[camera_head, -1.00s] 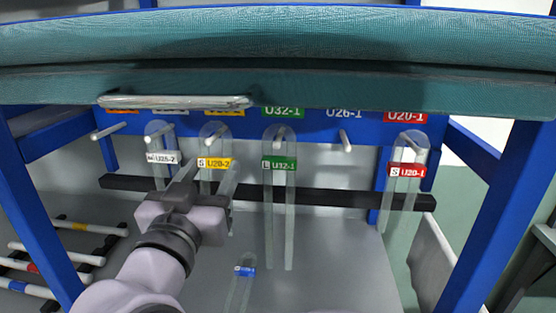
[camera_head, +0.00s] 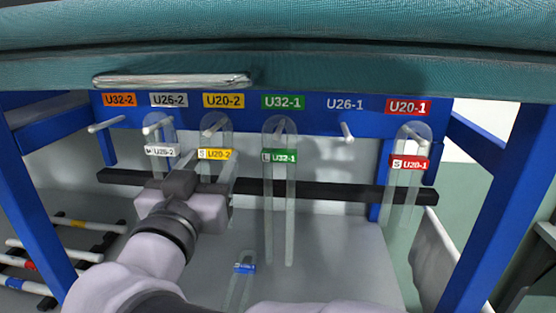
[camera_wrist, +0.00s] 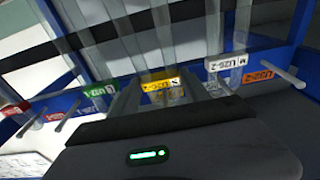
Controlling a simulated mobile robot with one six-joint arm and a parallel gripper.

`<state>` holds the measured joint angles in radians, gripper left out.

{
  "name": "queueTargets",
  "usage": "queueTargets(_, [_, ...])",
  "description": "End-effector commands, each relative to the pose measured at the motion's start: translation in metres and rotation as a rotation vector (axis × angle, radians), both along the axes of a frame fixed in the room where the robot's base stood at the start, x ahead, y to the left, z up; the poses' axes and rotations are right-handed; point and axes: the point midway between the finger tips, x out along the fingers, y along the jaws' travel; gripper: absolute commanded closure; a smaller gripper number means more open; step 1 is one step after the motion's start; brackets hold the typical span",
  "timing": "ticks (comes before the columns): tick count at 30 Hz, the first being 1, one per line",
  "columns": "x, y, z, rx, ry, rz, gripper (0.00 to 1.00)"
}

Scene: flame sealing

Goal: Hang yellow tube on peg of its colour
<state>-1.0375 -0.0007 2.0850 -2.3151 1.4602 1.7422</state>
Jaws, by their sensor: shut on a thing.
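The yellow tube (camera_head: 215,154) is a clear upside-down U with a yellow U20-2 label. It is upright at the peg (camera_head: 213,129) under the yellow U20-2 sign (camera_head: 223,100). The peg shows inside the top of its bend; I cannot tell whether the tube rests on it. My gripper (camera_head: 207,163) is shut on the yellow tube at label height, coming from the front. In the wrist view the yellow label (camera_wrist: 162,85) shows between the fingers (camera_wrist: 163,100). The lower legs are partly hidden behind my gripper.
A white-labelled tube (camera_head: 160,151) hangs close on the left. A green-labelled tube (camera_head: 279,157) and a red-labelled tube (camera_head: 410,163) hang to the right. The U26-1 peg (camera_head: 347,133) and U32-2 peg (camera_head: 105,125) are bare. A blue-labelled tube (camera_head: 244,268) is lower down. A dark bar (camera_head: 330,190) crosses behind.

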Motion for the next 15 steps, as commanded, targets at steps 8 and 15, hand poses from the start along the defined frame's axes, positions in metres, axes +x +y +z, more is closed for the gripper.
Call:
queueTargets(8, [-0.0001,0.0001,0.0000,0.000,0.000,0.000,0.25])
queueTargets(15, [-0.0001,0.0001,-0.0001,0.000,0.000,0.000,0.21])
